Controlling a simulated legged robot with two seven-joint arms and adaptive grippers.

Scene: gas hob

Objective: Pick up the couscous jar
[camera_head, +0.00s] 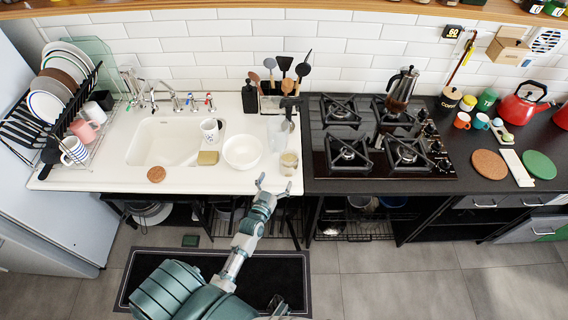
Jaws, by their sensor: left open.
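A small clear jar with pale beige contents (289,163), which looks like the couscous jar, stands upright on the white sink counter near its front right corner. No label on it can be read. My left gripper (274,184) is open and empty at the counter's front edge, just in front of the jar and slightly to its left. The fingers look apart from the jar.
A white bowl (242,152) stands left of the jar, and a clear glass vessel (276,132) stands behind it. The utensil holder (272,103) is farther back. The gas hob (375,150) lies to the right. A sponge (208,158) and patterned mug (210,130) are farther left.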

